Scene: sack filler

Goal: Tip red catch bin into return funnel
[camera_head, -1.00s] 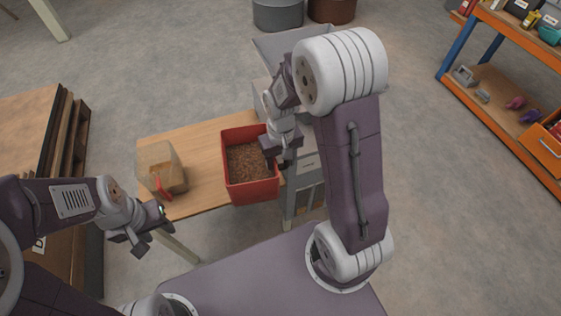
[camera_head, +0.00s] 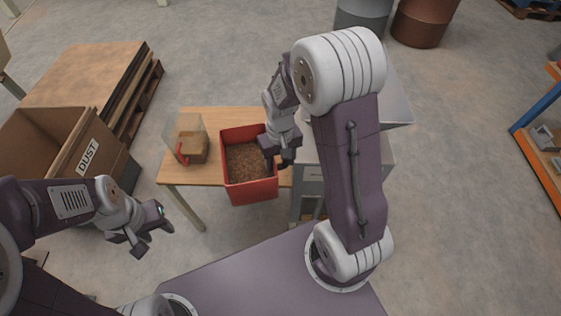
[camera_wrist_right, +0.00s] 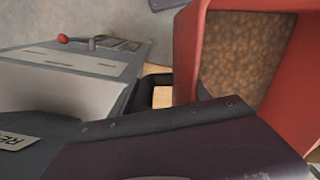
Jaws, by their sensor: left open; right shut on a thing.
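The red catch bin (camera_head: 250,192) is upright and holds brown granules (camera_head: 247,160). It overlaps the table's right end in the head view; whether it touches the tabletop I cannot tell. My right gripper (camera_head: 279,160) is shut on its right rim. The right wrist view shows the bin's red wall (camera_wrist_right: 188,55) and granules at the right; my dark wrist part hides the grip. A grey machine (camera_head: 310,174) stands right of the bin, with a flared grey top (camera_head: 398,100) partly hidden by my right arm, perhaps the return funnel. My left gripper (camera_head: 150,240) is open, empty, apart from the table.
The wooden table (camera_head: 215,118) bears a clear guard with a brown block (camera_head: 194,147) and red handle. A box marked DUST (camera_head: 88,155) and stacked boards stand left. Drums (camera_head: 424,22) are behind, a shelf (camera_head: 545,130) at far right. The floor at right is clear.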

